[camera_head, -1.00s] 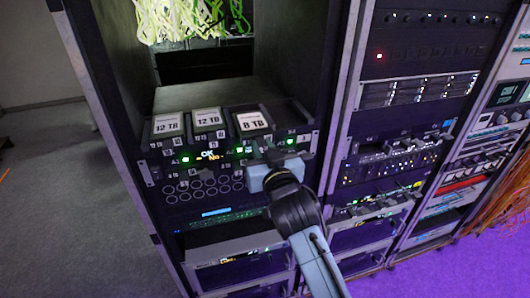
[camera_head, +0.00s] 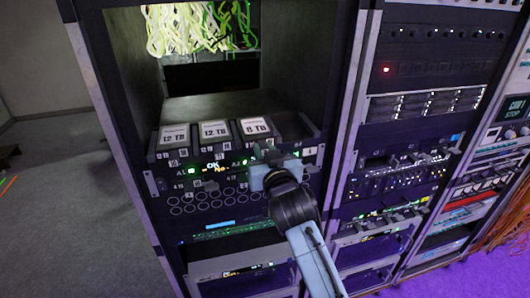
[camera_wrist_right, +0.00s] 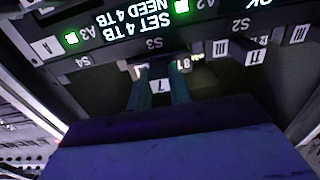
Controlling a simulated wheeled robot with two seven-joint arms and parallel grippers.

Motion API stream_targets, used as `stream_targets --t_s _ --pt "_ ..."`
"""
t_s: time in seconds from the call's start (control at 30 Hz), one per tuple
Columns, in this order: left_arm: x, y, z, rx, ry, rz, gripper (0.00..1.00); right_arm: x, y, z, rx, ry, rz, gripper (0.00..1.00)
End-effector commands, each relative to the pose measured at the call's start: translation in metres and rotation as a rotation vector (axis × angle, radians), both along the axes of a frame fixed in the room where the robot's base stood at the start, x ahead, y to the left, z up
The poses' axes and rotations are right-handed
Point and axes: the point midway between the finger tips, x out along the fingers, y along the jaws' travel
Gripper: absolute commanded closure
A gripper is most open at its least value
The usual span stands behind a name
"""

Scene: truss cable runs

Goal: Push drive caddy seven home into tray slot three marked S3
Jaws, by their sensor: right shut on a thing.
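Drive caddy seven (camera_head: 255,127) has a white 8 TB label on top and sits in the tray, third from the left. In the right wrist view, which is upside down, its tag 7 (camera_wrist_right: 159,86) shows between my fingers, in line with the S3 mark (camera_wrist_right: 154,43). My right gripper (camera_head: 268,156) is shut on the caddy's front; its fingers (camera_wrist_right: 160,78) stand on both sides of the tag. The caddy's top looks level with its neighbours. How deep it sits is hard to tell. My left gripper is not in view.
Two 12 TB caddies (camera_head: 174,136) (camera_head: 214,131) stand to the left of it in the tray. The slot at the right (camera_head: 290,127) looks empty. Green and yellow cables (camera_head: 200,30) hang above. A rack of equipment (camera_head: 415,110) stands close on the right.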

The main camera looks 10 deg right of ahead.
Motion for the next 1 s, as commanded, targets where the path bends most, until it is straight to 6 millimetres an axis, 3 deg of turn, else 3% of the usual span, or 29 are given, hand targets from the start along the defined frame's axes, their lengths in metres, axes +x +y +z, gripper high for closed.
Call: stream_targets --t_s 0.63,0.67,0.8,0.83,1.0 --pt "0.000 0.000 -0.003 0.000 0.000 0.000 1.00 0.014 0.001 0.002 0.001 -0.005 0.001 1.00" --pt "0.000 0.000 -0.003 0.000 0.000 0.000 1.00 0.014 0.001 0.002 0.001 -0.005 0.001 0.78" --pt "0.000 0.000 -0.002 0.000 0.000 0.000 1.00 0.014 0.001 0.001 0.000 -0.004 0.001 0.59" --pt "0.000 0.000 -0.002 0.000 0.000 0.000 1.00 0.014 0.001 0.001 0.000 -0.003 0.001 0.55" --pt "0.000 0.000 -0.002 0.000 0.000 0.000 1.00 0.014 0.001 0.000 0.000 -0.002 0.000 0.55"
